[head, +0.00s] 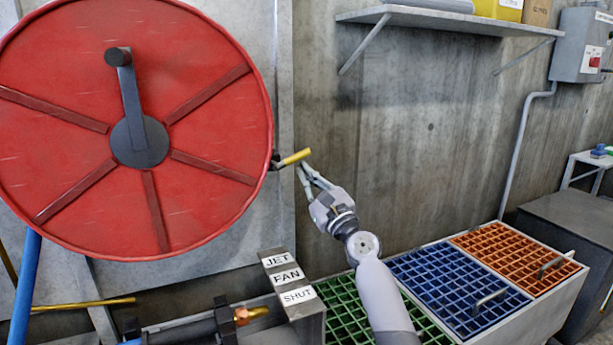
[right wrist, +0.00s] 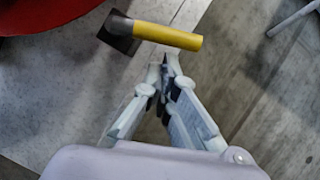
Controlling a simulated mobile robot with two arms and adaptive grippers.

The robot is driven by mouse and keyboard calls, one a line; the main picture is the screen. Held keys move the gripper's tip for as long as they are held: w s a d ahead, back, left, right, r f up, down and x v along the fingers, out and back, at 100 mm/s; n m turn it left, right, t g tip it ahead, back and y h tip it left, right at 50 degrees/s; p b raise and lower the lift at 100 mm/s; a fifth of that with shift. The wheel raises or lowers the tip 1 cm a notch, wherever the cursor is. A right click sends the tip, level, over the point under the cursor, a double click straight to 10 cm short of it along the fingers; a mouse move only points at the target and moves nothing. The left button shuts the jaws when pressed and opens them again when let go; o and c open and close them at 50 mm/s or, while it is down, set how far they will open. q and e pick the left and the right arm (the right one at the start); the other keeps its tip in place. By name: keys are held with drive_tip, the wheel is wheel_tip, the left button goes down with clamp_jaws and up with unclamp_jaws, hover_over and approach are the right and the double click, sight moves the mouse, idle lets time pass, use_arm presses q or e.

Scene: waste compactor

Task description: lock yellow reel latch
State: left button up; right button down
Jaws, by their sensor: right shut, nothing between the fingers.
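The yellow reel latch (head: 295,157) sticks out at the right edge of the large red reel (head: 215,110), with a dark mount at its reel end. In the right wrist view the yellow latch handle (right wrist: 168,36) lies across the top, with its dark block at the left. My right gripper (head: 303,170) is shut and empty, its fingertips just below the handle. In the right wrist view its fingertips (right wrist: 170,62) are close to the handle; I cannot tell if they touch it. My left gripper is not in view.
A stand with JET, FAN and SHUT labels (head: 286,274) is below the reel, beside a brass nozzle (head: 250,314). Green, blue (head: 455,278) and orange grated bins stand at lower right. A shelf (head: 450,20) is above. The wall area right of the latch is clear.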

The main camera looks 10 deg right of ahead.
drive_tip(key=shift+r+n, duration=0.1)
drive_tip(key=shift+n, duration=0.2)
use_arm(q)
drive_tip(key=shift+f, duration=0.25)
use_arm(e)
drive_tip(key=shift+d+r+n+y, duration=0.1)
drive_tip(key=shift+n+y, duration=0.2)
